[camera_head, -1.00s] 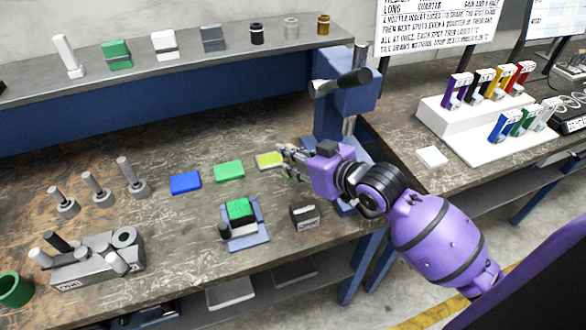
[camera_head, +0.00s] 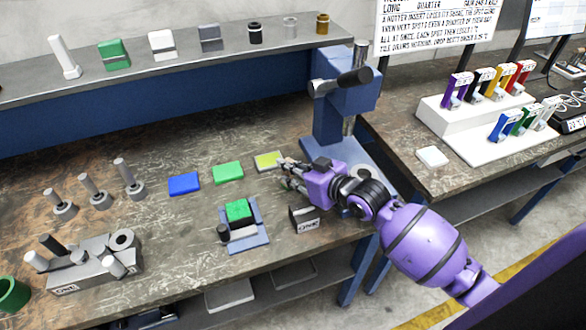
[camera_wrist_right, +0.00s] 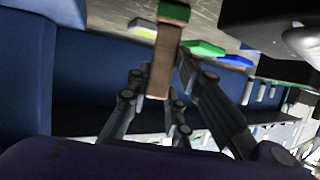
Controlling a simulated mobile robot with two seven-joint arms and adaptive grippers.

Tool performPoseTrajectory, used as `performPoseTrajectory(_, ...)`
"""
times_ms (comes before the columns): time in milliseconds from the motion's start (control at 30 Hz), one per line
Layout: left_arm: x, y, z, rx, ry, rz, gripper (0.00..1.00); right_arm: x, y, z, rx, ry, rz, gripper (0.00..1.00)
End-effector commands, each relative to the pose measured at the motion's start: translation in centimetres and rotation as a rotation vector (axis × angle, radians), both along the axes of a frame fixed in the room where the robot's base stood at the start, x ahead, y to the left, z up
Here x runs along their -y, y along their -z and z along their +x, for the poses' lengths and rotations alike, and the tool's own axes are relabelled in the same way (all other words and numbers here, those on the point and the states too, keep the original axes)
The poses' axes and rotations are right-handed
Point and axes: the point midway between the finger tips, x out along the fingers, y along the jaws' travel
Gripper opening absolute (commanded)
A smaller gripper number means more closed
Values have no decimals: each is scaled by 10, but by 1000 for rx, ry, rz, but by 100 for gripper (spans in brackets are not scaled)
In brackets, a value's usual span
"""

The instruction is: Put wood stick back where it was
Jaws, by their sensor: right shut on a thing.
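In the right wrist view, a brown wood stick (camera_wrist_right: 160,66) with a green end (camera_wrist_right: 173,12) sits between the fingers of my right gripper (camera_wrist_right: 155,88). The gripper is shut on it. In the head view, my right gripper (camera_head: 286,173) is above the workbench, close to the yellow-green tile (camera_head: 268,161) and in front of the blue press (camera_head: 345,95). The stick cannot be made out clearly in the head view. My left gripper is not in view.
A small dark labelled box (camera_head: 305,222) stands just below my right gripper. A blue fixture (camera_head: 248,238) with a green-topped block is left of it. Green (camera_head: 228,172) and blue (camera_head: 184,184) tiles lie further left, and a grey rack (camera_head: 85,280) stands at the front left.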

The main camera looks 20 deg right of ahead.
Motion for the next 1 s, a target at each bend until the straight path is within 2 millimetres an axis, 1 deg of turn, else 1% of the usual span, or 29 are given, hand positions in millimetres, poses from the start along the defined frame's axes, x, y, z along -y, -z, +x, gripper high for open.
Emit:
performPoseTrajectory(33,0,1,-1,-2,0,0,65,0,3,0,-2,0,0,0)
performPoseTrajectory(67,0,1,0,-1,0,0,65,0,3,0,-2,0,-1,22)
performPoseTrajectory(100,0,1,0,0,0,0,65,0,3,0,-1,0,0,28)
performPoseTrajectory(200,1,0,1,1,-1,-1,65,0,2,0,-1,0,0,39)
performPoseTrajectory(467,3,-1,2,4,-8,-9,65,0,2,0,-2,0,-1,39)
performPoseTrajectory(567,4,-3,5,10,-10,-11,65,0,-3,0,0,0,-1,39)
performPoseTrajectory(667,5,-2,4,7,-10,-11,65,6,-5,-11,-2,1,-2,39)
performPoseTrajectory(1000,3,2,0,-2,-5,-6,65,32,-30,-73,-5,0,-3,39)
